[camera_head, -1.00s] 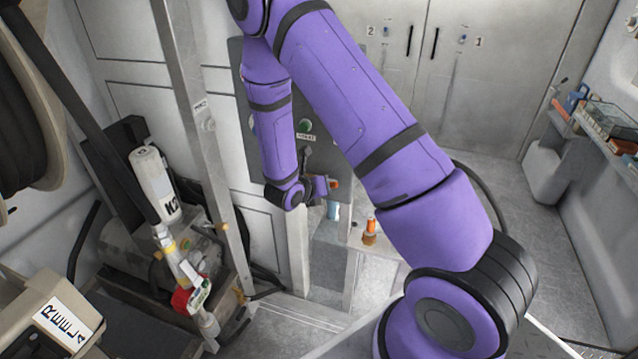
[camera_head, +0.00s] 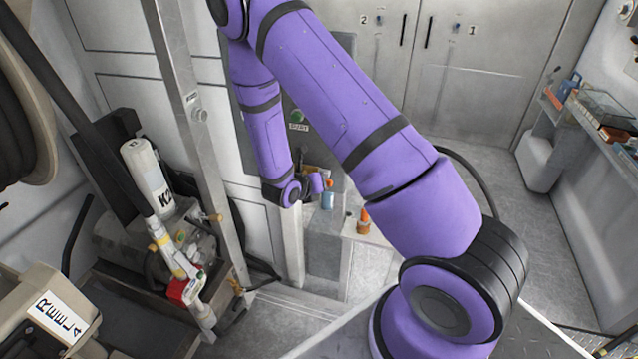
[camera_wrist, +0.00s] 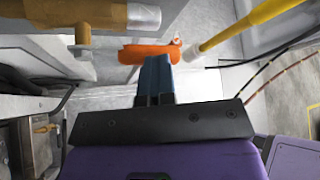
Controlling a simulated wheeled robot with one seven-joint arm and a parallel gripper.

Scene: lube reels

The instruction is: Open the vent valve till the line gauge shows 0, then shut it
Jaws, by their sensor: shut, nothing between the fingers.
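An orange lever handle (camera_wrist: 148,54), which looks like a valve handle, lies across the wrist view just beyond my fingertips. My gripper (camera_wrist: 157,62) has its blue fingers closed together, with nothing between them. The tips overlap the lever's lower edge in the picture; I cannot tell whether they touch it. In the head view my gripper (camera_head: 320,182) is small, beside the panel below the START label. I cannot make out a readable line gauge in either view.
A brass-coloured fitting (camera_wrist: 75,14) is at the upper left of the wrist view, and a yellow bar (camera_wrist: 245,24) at the upper right. An orange-topped bottle (camera_head: 363,221) stands on a ledge near my gripper. A red-handled nozzle (camera_head: 186,290) hangs at the left.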

